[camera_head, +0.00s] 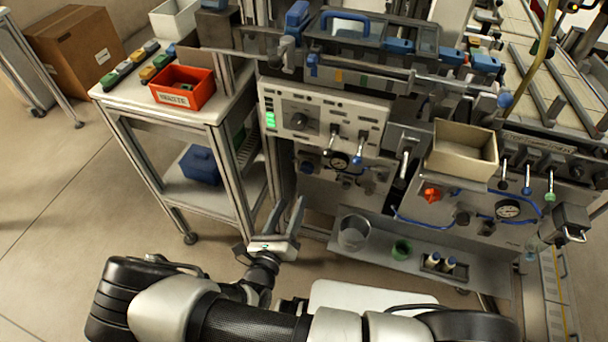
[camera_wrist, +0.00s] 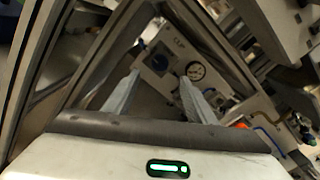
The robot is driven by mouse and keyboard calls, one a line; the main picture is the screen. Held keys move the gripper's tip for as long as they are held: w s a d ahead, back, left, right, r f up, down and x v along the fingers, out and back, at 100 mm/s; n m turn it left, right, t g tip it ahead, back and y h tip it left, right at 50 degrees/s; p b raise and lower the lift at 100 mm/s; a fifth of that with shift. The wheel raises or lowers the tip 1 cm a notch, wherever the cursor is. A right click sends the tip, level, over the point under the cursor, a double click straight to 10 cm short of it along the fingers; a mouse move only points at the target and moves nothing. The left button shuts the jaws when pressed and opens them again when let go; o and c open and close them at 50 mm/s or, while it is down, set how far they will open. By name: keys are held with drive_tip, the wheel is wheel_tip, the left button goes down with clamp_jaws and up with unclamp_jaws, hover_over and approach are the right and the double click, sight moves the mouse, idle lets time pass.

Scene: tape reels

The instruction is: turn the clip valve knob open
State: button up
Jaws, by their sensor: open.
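A dark round knob (camera_wrist: 158,60) sits on a light panel beside lettering that seems to read "CLIP" in the wrist view. It appears between and beyond my fingertips. In the head view, a dark knob (camera_head: 307,165) that seems to be the same one is on the lower panel, left of a round gauge (camera_head: 339,160). Its turn position is too small to tell. My gripper (camera_head: 290,201) is open and empty, in front of and below that panel, with its fingers pointing towards the machine. The fingers (camera_wrist: 160,78) touch nothing that I can see.
A white control panel (camera_head: 350,108) with levers juts out above the knob. A trolley (camera_head: 215,118) with a red bin (camera_head: 183,87) stands to the left. A grey shelf (camera_head: 385,262) with a clear beaker (camera_head: 353,233) is at lower right. A red knob (camera_head: 431,194) is farther right.

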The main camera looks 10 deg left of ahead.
sight(304, 172)
drive_tip(key=w, duration=0.4)
drive_tip(key=w+d, duration=0.1)
drive_tip(key=w, duration=0.2)
drive_tip(key=w+b, duration=0.1)
drive_tip(key=w, duration=0.3)
drive_tip(key=shift+w+d, duration=0.3)
drive_tip(key=shift+d, duration=0.05)
drive_tip(key=shift+c, duration=0.4)
drive_tip(key=c, duration=1)
drive_tip(key=shift+o, duration=0.2)
